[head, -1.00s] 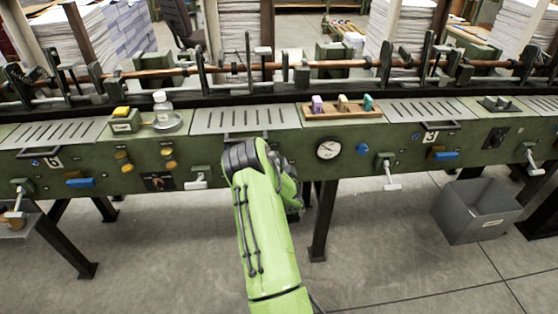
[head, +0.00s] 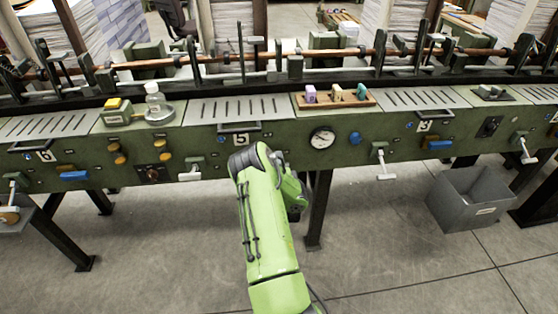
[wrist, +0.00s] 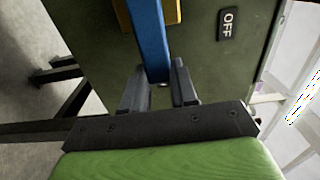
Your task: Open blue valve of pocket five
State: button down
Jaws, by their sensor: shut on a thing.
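In the wrist view a blue valve handle (wrist: 148,35) comes down from the top, in front of a brass-coloured part on the green panel. My gripper (wrist: 159,82) is shut on the lower end of this handle, one grey finger on each side. An OFF plate (wrist: 227,24) is on the panel to the right of the handle. In the head view the pocket label 5 (head: 240,140) shows just above my green arm. My arm hides my gripper and the valve below that label.
Other blue handles sit under pocket 6 (head: 74,175) and a pocket to the right (head: 439,145). White-handled levers stick out of the panel (head: 386,176). A round gauge (head: 322,138) is right of my arm. A grey bin (head: 465,205) stands on the floor at right.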

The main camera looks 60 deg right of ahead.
jog(key=shift+f, duration=0.15)
dwell(0.3)
jog(key=c, duration=0.9)
grip_release()
jog(key=shift+f, duration=0.1)
